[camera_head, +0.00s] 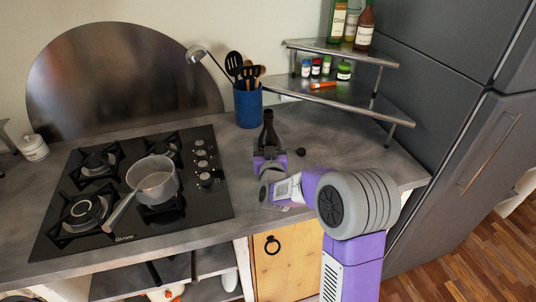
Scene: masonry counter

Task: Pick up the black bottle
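The black bottle (268,126) stands upright on the grey counter, to the right of the stove and in front of the metal corner shelf. Its neck and shoulder show; its lower body is hidden behind my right gripper. My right gripper (268,156) reaches in from the lower right and is at the bottle's lower part. Its fingertips are too small and covered to show whether they are open or shut on the bottle. My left gripper is not in view.
A blue utensil holder (248,106) stands just behind and left of the bottle. A saucepan (153,180) sits on the black gas stove (215,208). A small dark round thing (300,152) lies right of the gripper. The corner shelf (345,96) holds jars and bottles.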

